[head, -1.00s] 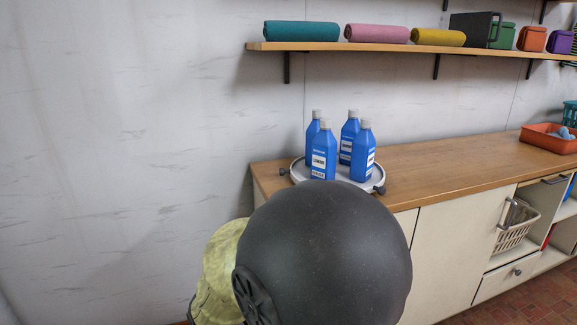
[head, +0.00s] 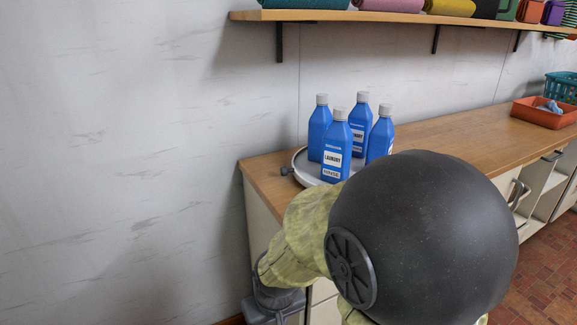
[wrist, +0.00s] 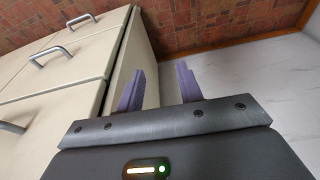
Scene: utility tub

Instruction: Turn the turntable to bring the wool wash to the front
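The turntable (head: 302,167) is a round, pale, rimmed tray near the left end of the wooden counter. A dark knob (head: 287,171) sticks out at its left rim; my arm hides its front right. Several blue bottles with grey caps stand upright on it. The other labels are partly hidden or too small to read, so I cannot tell which is the wool wash. My gripper (wrist: 160,90) is open and empty, its two purple fingers apart, low in front of the cabinet's left end.
The counter (head: 450,145) is clear to the right as far as an orange tray (head: 545,113). A shelf (head: 400,17) with rolled towels runs above. Cabinet fronts with handles (wrist: 50,56) lie close to my gripper. A plain wall is at left.

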